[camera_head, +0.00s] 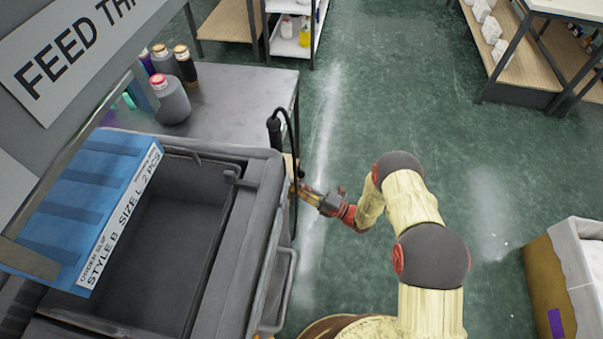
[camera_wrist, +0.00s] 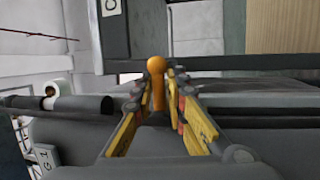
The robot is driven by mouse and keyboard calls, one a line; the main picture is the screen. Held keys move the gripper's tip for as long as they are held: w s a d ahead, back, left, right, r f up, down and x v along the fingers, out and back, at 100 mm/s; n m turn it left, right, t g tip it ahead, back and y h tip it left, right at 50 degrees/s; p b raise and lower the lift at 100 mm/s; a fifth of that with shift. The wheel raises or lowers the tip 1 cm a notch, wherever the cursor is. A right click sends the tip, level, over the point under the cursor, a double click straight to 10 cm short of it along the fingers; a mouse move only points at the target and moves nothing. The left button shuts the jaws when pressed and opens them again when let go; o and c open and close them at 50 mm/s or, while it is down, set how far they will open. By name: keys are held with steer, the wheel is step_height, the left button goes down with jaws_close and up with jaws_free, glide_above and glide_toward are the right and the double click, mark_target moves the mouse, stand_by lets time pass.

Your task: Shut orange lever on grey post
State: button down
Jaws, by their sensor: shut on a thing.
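The orange lever (camera_wrist: 157,88) shows in the wrist view as a short bar with a round knob at its top. My gripper (camera_wrist: 158,78) has its yellow-and-dark fingers on both sides of the lever, shut on it with the knob showing above the tips. In the head view my gripper (camera_head: 298,190) is at the right side of the grey machine, and the lever is too small or hidden to make out. I cannot clearly tell the grey post from the grey parts around it in either view.
A grey machine with an open bin (camera_head: 265,215) and side handle (camera_head: 285,290) stands left of my arm. A blue order card (camera_head: 90,195) lies over the bin. A table (camera_head: 225,100) holds cones and bottles. A box (camera_head: 565,285) stands at right. Green floor between is clear.

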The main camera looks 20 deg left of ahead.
steer(key=shift+w+d+r, duration=0.1)
steer(key=shift+r, duration=0.2)
steer(key=c, duration=1.8)
jaws_free()
steer(key=shift+c, duration=0.2)
steer(key=shift+f, duration=0.1)
steer(key=v, duration=1.2)
